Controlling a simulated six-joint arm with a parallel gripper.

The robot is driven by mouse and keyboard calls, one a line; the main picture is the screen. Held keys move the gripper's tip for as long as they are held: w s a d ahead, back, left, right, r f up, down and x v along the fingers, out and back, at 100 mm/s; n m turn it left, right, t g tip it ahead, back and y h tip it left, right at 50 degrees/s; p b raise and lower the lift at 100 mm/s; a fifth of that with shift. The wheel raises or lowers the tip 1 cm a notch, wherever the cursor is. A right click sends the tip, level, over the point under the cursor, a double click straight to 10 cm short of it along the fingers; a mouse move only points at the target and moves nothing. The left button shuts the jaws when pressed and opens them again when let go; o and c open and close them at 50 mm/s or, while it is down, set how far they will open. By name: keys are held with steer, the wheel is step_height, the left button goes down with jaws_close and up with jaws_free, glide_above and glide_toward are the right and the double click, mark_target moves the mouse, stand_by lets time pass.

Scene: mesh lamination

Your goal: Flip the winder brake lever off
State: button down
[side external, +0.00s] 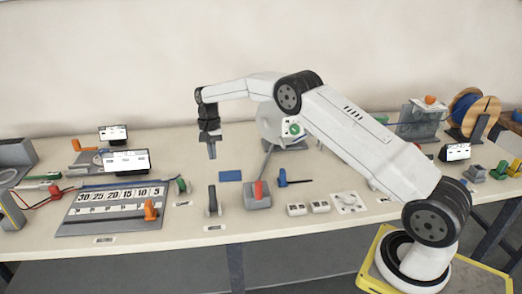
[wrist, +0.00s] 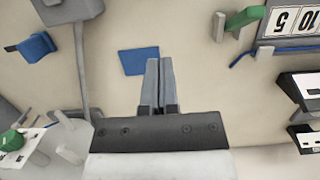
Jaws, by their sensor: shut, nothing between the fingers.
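A grey box (side external: 257,202) with an upright red lever handle (side external: 259,190) stands near the front middle of the table. A grey conduit runs from it back to the white machine with a green button (side external: 294,129); I take this to be the winder brake lever. In the wrist view, part of the grey box (wrist: 68,10) shows at the top left edge, and the red handle is out of frame. My gripper (side external: 212,157) points down above the table, left of and behind the lever, apart from it. Its fingers (wrist: 159,62) are together and empty.
A blue pad (side external: 230,176) lies near my gripper, also in the wrist view (wrist: 139,61). A blue-handled tool (side external: 283,178) lies right of the lever; a dark upright part (side external: 212,201) stands left. White switches (side external: 297,209) and a numbered board (side external: 110,202) are nearby.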

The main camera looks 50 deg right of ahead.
mark_target(213, 198)
steer(key=f, duration=0.3)
steer(key=s+a+f, duration=0.1)
steer(key=f, duration=0.5)
steer(key=shift+s+a+f, duration=0.15)
steer(key=shift+s+f, duration=0.05)
steer(key=shift+f, duration=0.05)
steer(key=shift+s+a+r, duration=1.1)
steer(key=shift+s+a, duration=0.1)
steer(key=shift+a, duration=0.05)
